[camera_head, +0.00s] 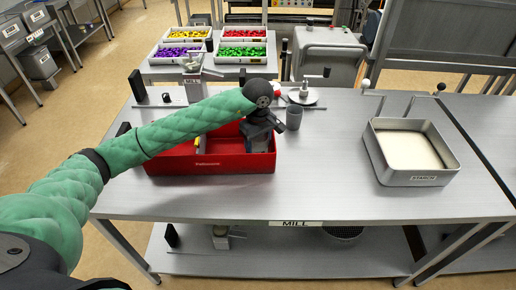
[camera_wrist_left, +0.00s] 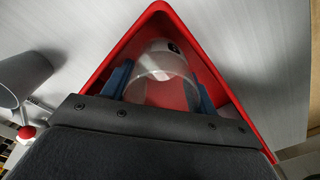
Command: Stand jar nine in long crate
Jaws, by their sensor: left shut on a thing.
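The long red crate (camera_head: 215,165) lies on the steel table, with its wall also showing in the left wrist view (camera_wrist_left: 92,88). My left gripper (camera_head: 262,138) is over the right end of the crate, pointing down. In the left wrist view, its blue fingers (camera_wrist_left: 160,85) are shut on a clear jar (camera_wrist_left: 165,62) with a dark mark near its top. The jar is within the crate's outline; whether it touches the floor, and its number, I cannot tell. In the head view the gripper and crate wall hide the jar. My right gripper is out of view.
A grey cup (camera_head: 293,118) stands close right of the crate. A plate with a handled device (camera_head: 303,97) and a mill (camera_head: 192,82) stand behind. A starch tray (camera_head: 433,179) is at the right. The table between crate and tray is clear.

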